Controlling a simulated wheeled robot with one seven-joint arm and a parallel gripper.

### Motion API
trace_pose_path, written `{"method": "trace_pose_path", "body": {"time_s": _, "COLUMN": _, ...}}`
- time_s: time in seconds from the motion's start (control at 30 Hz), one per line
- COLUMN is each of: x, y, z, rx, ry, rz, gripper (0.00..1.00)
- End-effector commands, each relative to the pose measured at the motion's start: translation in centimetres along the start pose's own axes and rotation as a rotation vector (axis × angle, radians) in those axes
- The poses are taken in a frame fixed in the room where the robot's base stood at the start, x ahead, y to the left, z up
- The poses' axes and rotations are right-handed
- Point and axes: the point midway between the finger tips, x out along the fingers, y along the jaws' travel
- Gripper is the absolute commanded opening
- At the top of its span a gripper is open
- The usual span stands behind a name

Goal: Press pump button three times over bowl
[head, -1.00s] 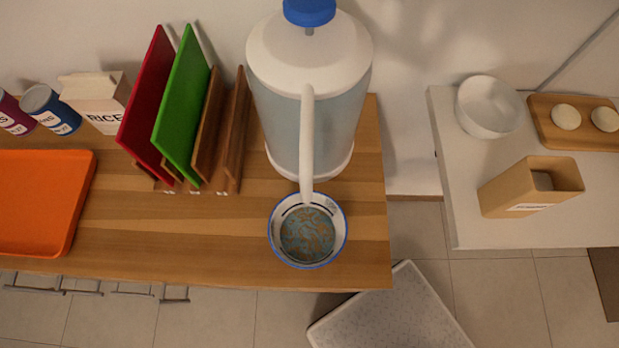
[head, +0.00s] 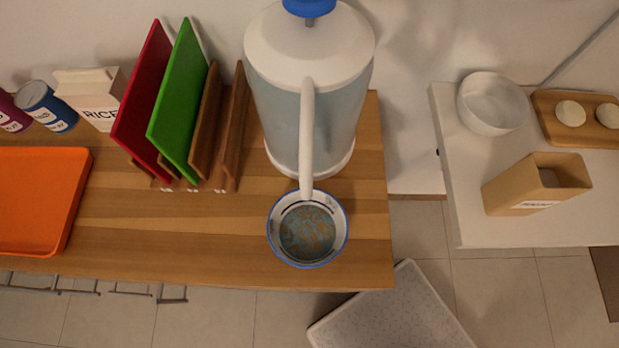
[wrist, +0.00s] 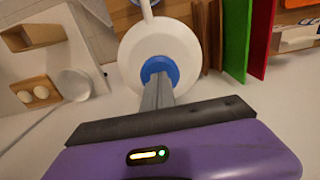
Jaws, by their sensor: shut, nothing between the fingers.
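A large pump dispenser (head: 280,110) with a white lid, clear body and long white spout stands upright on the wooden counter. Its blue pump button (head: 309,6) is raised on a short stem and partly cut off at the top edge. A white bowl with a blue rim (head: 346,240) sits under the spout tip and holds bluish-brown contents. In the wrist view my gripper (wrist: 158,80) is shut and empty, its fingertips over the blue button (wrist: 160,63). I cannot tell whether they touch it. My gripper is outside the head view.
Red and green boards (head: 178,105) and brown boards stand in a rack left of the dispenser. An orange tray (head: 40,200), a rice carton (head: 92,95) and cans are farther left. A separate white table (head: 460,215) at right holds a bowl, a board and a tan container.

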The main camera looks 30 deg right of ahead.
Motion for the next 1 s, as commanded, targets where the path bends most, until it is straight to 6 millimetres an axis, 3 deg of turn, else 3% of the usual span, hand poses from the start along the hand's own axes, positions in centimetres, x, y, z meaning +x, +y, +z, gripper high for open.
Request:
{"method": "trace_pose_path", "body": {"time_s": 0.67, "x": 2.4, "y": 0.0, "z": 0.0, "rx": 0.000, "ry": -0.001, "rz": 0.001, "gripper": 0.00}}
{"method": "trace_pose_path", "body": {"time_s": 1.0, "x": 1.9, "y": 0.0, "z": 0.0, "rx": 0.000, "ry": -0.001, "rz": 0.001, "gripper": 0.00}}
